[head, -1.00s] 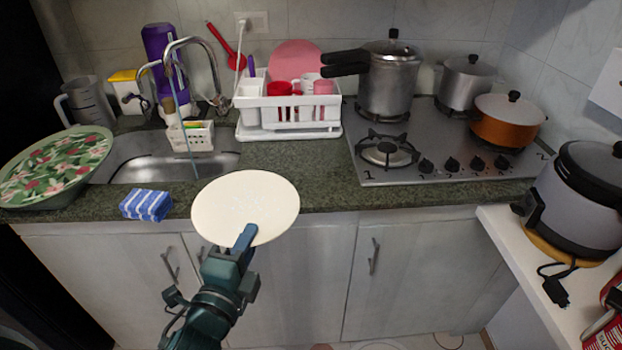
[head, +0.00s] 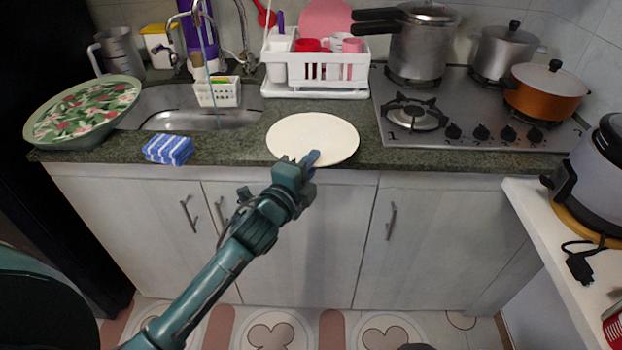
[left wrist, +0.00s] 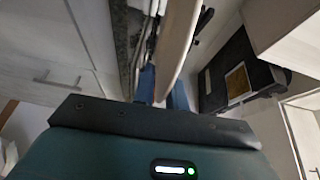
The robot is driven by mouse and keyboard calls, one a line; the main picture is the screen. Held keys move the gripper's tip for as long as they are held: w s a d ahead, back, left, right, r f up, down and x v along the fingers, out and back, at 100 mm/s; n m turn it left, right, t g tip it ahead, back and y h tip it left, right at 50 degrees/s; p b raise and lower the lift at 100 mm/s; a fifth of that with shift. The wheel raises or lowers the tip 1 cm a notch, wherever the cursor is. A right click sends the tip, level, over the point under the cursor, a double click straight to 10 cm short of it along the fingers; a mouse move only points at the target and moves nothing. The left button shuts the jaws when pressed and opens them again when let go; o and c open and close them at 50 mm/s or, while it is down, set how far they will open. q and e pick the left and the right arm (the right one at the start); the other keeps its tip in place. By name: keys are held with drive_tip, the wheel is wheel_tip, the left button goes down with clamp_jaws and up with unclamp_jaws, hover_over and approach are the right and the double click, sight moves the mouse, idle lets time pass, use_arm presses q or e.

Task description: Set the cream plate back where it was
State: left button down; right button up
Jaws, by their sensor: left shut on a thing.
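The cream plate (head: 313,137) is round and lies nearly flat at the counter's front edge, between the sink and the stove, in the head view. I cannot tell whether it touches the counter. My left gripper (head: 309,160) is shut on its near rim from the front. In the left wrist view the plate (left wrist: 179,45) shows edge-on between the blue fingers (left wrist: 163,88). My right gripper is not in view.
A blue-striped sponge (head: 168,149) lies left of the plate. A floral tray (head: 84,112) rests by the sink (head: 245,117). A white dish rack (head: 317,82) stands behind the plate. The stove (head: 455,158) with pots is to the right.

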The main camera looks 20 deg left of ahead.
use_arm(q)
drive_tip(key=shift+f+b, duration=0.3)
drive_tip(key=shift+f, duration=1.8)
drive_tip(key=shift+f, duration=0.25)
drive_tip(key=c, duration=1.4)
unclamp_jaws()
drive_tip(key=shift+c, duration=0.2)
drive_tip(key=shift+r, duration=0.1)
